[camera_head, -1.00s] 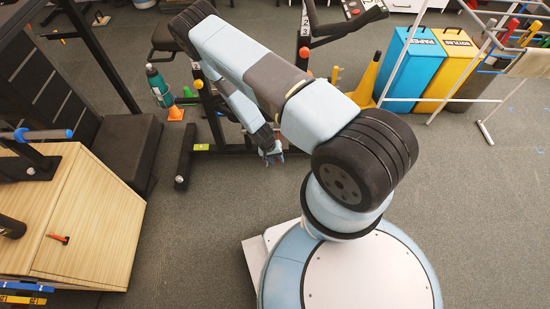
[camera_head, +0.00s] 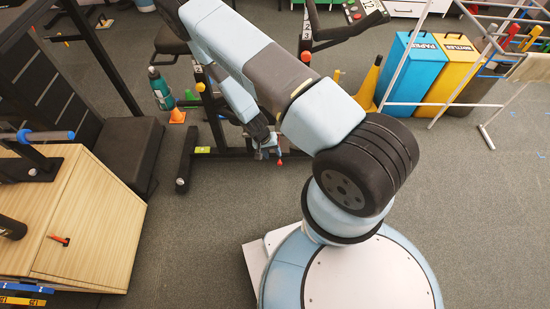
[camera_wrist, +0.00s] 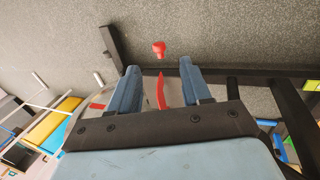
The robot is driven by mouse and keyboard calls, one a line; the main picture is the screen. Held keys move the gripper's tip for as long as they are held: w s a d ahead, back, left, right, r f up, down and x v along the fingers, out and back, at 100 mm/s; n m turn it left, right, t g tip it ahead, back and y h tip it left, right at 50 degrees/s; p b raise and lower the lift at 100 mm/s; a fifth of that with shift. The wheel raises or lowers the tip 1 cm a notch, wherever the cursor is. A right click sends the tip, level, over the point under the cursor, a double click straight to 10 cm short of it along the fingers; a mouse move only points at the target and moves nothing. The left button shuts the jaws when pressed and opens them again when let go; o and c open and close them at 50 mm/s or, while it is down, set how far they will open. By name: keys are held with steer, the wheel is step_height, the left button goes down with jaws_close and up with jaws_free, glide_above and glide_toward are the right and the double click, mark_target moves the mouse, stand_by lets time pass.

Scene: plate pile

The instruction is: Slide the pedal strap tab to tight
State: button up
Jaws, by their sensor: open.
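My gripper (camera_head: 267,153) is low beside the exercise bike's black frame (camera_head: 232,153) in the head view. In the wrist view my gripper (camera_wrist: 159,66) has its two blue fingers apart. A narrow red strip (camera_wrist: 161,92), perhaps the pedal strap, shows between the fingers, with a gap on either side. A red knob-like end (camera_wrist: 158,48), perhaps the tab, lies just beyond the fingertips. A small red tip (camera_head: 279,162) shows right of my gripper in the head view. The pedal itself is not clearly seen; my gripper hides part of that area.
Black bars of the bike (camera_wrist: 284,110) lie close on the right in the wrist view. Blue and yellow bins (camera_head: 412,75) stand at the back right. Grey floor in front is clear.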

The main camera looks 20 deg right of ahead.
steer(key=v, duration=0.5)
steer(key=shift+a+r, duration=0.1)
steer(key=shift+r, duration=0.15)
stand_by(0.3)
